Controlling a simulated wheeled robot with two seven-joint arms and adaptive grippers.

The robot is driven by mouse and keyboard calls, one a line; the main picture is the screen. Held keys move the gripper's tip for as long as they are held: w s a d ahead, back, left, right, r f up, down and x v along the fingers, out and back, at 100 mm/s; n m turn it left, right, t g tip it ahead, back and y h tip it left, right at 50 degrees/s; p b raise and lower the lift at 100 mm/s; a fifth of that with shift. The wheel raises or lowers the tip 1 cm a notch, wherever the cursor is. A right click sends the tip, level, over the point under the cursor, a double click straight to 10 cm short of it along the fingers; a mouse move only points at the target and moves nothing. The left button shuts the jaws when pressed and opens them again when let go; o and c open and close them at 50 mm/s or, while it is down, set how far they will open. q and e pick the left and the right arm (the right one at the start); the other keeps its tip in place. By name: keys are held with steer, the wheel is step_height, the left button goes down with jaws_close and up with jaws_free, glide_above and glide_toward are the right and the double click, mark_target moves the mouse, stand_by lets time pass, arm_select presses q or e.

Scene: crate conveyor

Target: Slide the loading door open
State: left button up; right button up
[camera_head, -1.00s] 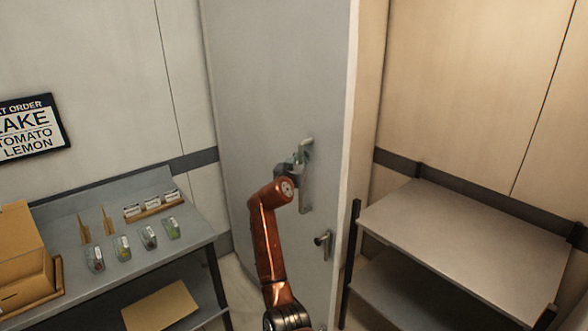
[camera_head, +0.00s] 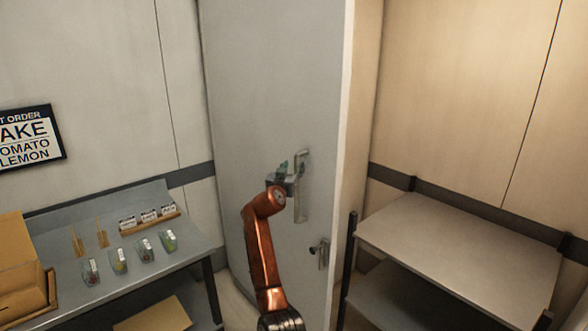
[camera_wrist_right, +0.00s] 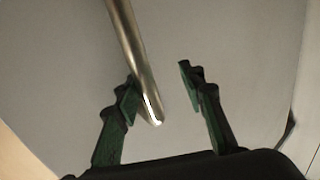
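The loading door (camera_head: 250,110) is a tall grey panel in the middle of the head view. It carries a metal bar handle (camera_head: 301,190) near its right edge; the bar also shows in the right wrist view (camera_wrist_right: 130,50). My right gripper (camera_head: 284,171) is at the handle's upper left in the head view. In the right wrist view its green fingers (camera_wrist_right: 158,76) are apart, and the bar's end lies between them, close to or touching the left finger. I cannot tell whether they touch. My left gripper is out of view.
A second, smaller lever (camera_head: 322,252) sits lower on the door. A grey table (camera_head: 185,255) with clear cups and a cardboard box (camera_head: 20,270) stands left. An empty shelf unit (camera_head: 460,245) stands right, close to the door's edge.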

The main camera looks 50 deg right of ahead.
steer(key=shift+s+d+f, duration=0.15)
steer(key=shift+d+f, duration=0.1)
steer(key=shift+d, duration=0.25)
steer(key=v, duration=1.2)
